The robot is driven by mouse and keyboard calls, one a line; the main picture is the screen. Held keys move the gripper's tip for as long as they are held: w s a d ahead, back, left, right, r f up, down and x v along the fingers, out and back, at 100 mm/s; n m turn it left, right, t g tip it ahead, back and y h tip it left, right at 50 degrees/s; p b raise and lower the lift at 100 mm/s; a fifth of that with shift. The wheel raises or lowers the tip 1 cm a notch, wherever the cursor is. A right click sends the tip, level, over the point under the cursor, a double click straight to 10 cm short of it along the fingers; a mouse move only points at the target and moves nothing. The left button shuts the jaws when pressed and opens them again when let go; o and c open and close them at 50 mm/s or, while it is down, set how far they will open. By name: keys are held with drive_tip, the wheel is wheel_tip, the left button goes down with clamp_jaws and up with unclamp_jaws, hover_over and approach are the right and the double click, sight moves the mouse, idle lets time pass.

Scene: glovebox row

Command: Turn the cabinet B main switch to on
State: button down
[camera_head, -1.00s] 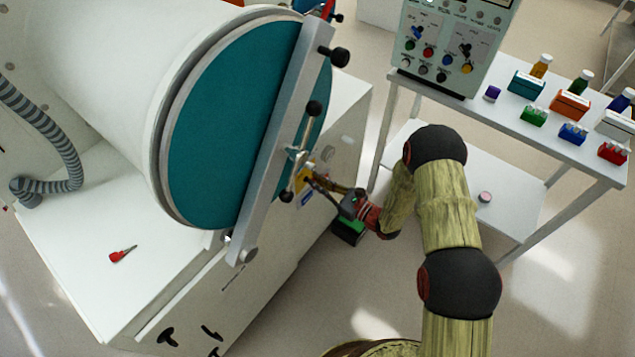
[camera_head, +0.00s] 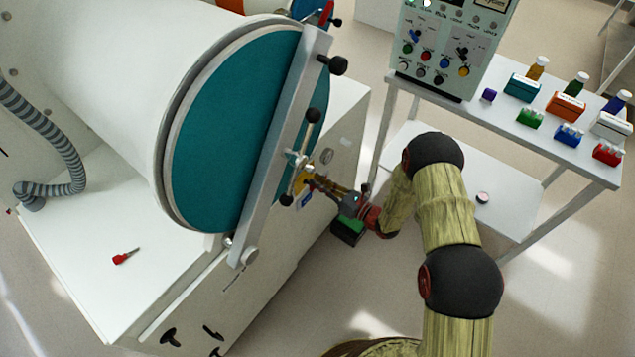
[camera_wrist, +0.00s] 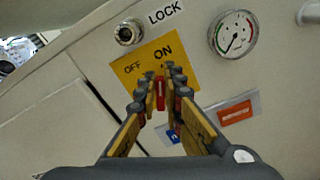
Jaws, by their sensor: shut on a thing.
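The main switch is a red handle (camera_wrist: 160,94) on a yellow plate (camera_wrist: 128,74) marked OFF at left and ON at right. The plate also shows in the head view (camera_head: 301,181), on the cabinet's end face below the round teal door. My gripper (camera_wrist: 161,80) is shut on the red handle, with one finger on each side. The handle's upper end points roughly toward the ON lettering, though the fingers hide part of it. In the head view my gripper (camera_head: 314,182) reaches the plate from the right, and the handle is too small to make out.
A LOCK label and round lock (camera_wrist: 128,33) sit above the plate, with a gauge (camera_wrist: 234,34) to the right. The teal door (camera_head: 228,125) and its metal bar stand close beside my gripper. A table (camera_head: 560,158) with bottles and racks is at right.

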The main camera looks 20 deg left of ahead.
drive_tip(key=shift+w+m, duration=0.1)
drive_tip(key=shift+m, duration=0.4)
drive_tip(key=shift+f, duration=0.1)
drive_tip(key=c, duration=1.9)
unclamp_jaws()
drive_tip(key=shift+d, duration=0.15)
drive_tip(key=v, duration=1.1)
drive_tip(key=shift+d, duration=0.4)
